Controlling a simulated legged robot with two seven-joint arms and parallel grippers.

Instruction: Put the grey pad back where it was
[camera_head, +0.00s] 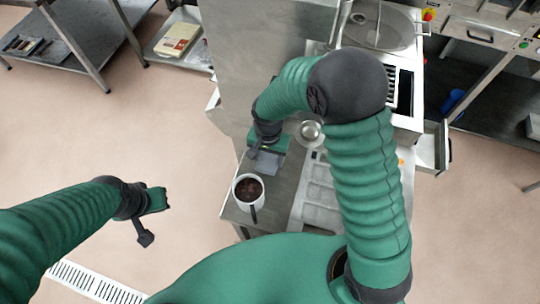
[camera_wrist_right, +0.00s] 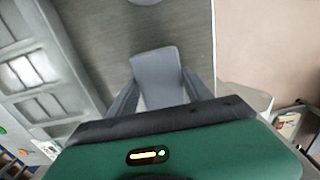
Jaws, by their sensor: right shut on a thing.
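The grey pad (camera_wrist_right: 158,75) shows in the right wrist view between the two dark fingers of my right gripper (camera_wrist_right: 162,96). The gripper is shut on it, and the pad's far end sticks out past the fingers. In the head view the right gripper (camera_head: 256,153) is over the left part of the grey worktop (camera_head: 236,214), with the pad (camera_head: 268,162) beside it. I cannot tell whether the pad touches the worktop. My left gripper (camera_head: 145,236) is over the floor at the left, clear of everything; its finger opening does not show clearly.
A white pot (camera_head: 249,189) with dark contents and a dark handle stands on the worktop just in front of the right gripper. A round metal knob (camera_head: 309,131) is close by.

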